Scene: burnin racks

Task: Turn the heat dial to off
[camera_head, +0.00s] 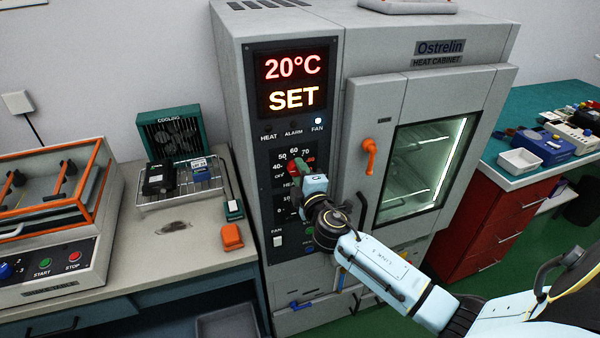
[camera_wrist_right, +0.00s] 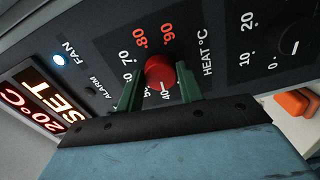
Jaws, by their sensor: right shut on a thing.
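The heat cabinet (camera_head: 448,108) stands in the middle of the head view, with a dark control panel on its left front. The heat dial is a red knob (camera_wrist_right: 160,72), ringed by numbers, in the right wrist view. My right gripper (camera_wrist_right: 160,84) has its two green fingers on either side of the knob, shut on it. In the head view the right gripper (camera_head: 299,170) reaches the panel and hides most of the dial. The display (camera_head: 292,82) reads 20°C SET. My left gripper is not in view.
The fan lamp (camera_head: 318,121) is lit. A second dial (camera_wrist_right: 293,42) lies near the heat dial. An orange door handle (camera_head: 369,156) sticks out right of the panel. A bench (camera_head: 150,240) with a wire rack stands left; a red-drawer counter (camera_head: 490,225) stands right.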

